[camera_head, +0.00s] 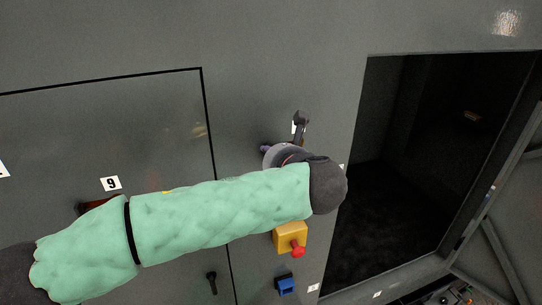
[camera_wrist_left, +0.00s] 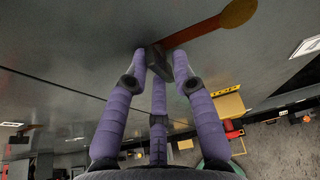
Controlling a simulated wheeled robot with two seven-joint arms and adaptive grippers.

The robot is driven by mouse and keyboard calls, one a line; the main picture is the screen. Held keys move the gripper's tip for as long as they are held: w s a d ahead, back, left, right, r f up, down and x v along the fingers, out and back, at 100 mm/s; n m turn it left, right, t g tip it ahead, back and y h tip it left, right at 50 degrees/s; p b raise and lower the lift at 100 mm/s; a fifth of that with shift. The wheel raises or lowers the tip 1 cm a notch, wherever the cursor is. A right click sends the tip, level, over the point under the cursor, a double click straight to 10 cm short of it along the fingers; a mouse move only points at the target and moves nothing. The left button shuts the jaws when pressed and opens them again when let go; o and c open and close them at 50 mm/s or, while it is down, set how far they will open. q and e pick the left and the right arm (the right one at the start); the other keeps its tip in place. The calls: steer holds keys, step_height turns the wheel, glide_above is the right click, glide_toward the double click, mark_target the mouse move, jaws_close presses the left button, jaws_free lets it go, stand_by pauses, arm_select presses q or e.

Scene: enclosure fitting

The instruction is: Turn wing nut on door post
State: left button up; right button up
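My left arm comes in from the left in the head view, and my left gripper (camera_head: 268,148) is at the grey door post (camera_head: 270,70), largely hidden behind its own wrist. In the left wrist view the purple fingers of my left gripper (camera_wrist_left: 160,52) stand on both sides of a small dark block (camera_wrist_left: 158,66). A red-brown bar with an orange round end (camera_wrist_left: 238,12) runs from near the block. I cannot tell whether the fingers touch the block or whether it is the wing nut. My right gripper is not in view.
A dark lever (camera_head: 300,119) is on the post just above my wrist. A yellow box with a red knob (camera_head: 290,238) and a blue part (camera_head: 286,285) sit below my forearm. A dark opening (camera_head: 400,180) is at right.

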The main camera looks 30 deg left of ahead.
arm_select(q)
steer(key=shift+r, duration=0.1)
steer(key=v, duration=1.2)
stand_by(0.4)
